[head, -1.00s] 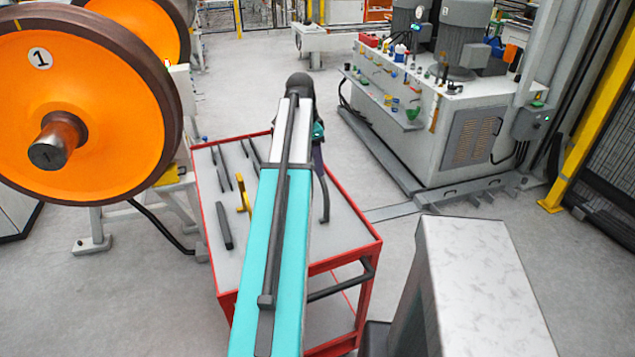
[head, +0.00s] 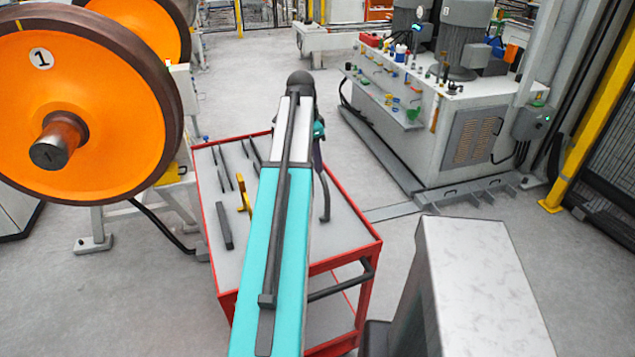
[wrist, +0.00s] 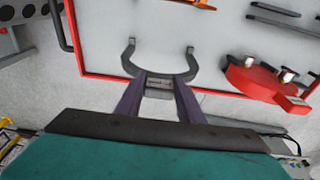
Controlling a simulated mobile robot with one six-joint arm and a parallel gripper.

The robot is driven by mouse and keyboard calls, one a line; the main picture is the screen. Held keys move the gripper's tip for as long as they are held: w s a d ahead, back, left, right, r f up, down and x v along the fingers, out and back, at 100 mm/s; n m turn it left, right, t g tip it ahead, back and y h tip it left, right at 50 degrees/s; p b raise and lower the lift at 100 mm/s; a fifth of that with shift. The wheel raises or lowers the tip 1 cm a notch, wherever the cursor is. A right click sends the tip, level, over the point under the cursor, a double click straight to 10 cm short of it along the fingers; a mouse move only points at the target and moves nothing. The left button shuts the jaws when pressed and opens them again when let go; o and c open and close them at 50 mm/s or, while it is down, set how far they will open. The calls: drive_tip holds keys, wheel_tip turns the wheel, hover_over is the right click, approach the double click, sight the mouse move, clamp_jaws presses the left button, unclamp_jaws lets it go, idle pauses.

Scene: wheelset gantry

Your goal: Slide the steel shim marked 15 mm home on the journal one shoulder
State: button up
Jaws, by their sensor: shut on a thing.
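My gripper (wrist: 160,85) is shut on a dark U-shaped shim (wrist: 187,66), which is held by its closed end with its open side facing away from me. A small pale label lies between the fingers; its marking is too small to read. In the head view the dark shim (head: 325,203) shows edge-on beside my arm, over the red-edged cart; the fingertips are mostly hidden. Journal one (head: 54,151) is the steel stub with a brown collar at the centre of the orange wheel (head: 105,120) marked 1, far left of my gripper.
The cart (head: 345,250) carries several dark flat pieces (head: 224,226) and a yellow piece (head: 243,190). The wrist view shows a red rounded part (wrist: 258,88) on it. A grey hydraulic unit (head: 440,125) stands at right. Open floor lies between.

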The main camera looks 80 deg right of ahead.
drive_tip(key=shift+s+r+p, duration=0.1)
drive_tip(key=shift+r+p, duration=2.15)
drive_tip(key=shift+r, duration=1.65)
